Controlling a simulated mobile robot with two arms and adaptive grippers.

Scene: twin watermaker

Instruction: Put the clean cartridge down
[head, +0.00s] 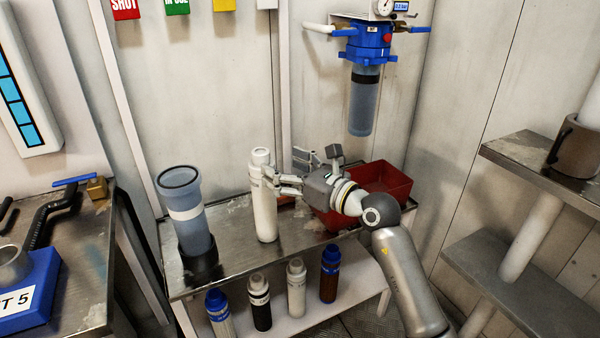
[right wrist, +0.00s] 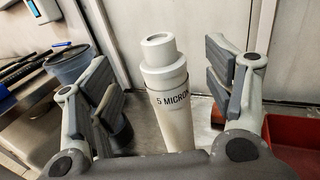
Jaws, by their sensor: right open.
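The clean cartridge (head: 263,200) is a white cylinder standing upright on the metal bench (head: 225,222). In the right wrist view the cartridge (right wrist: 172,105) carries a "5 MICRON" label and stands between the spread fingers. My right gripper (head: 285,175) is open, with its fingers at the cartridge's upper part, coming from the right. In the right wrist view my right gripper (right wrist: 165,95) shows gaps on both sides of the cartridge. My left gripper is in neither view.
A blue housing bowl (head: 187,215) stands left of the cartridge. A red bin (head: 385,183) sits behind my right gripper. Several cartridges, one of them brown (head: 330,275), stand on the lower shelf. A blue filter head (head: 368,42) hangs on the wall.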

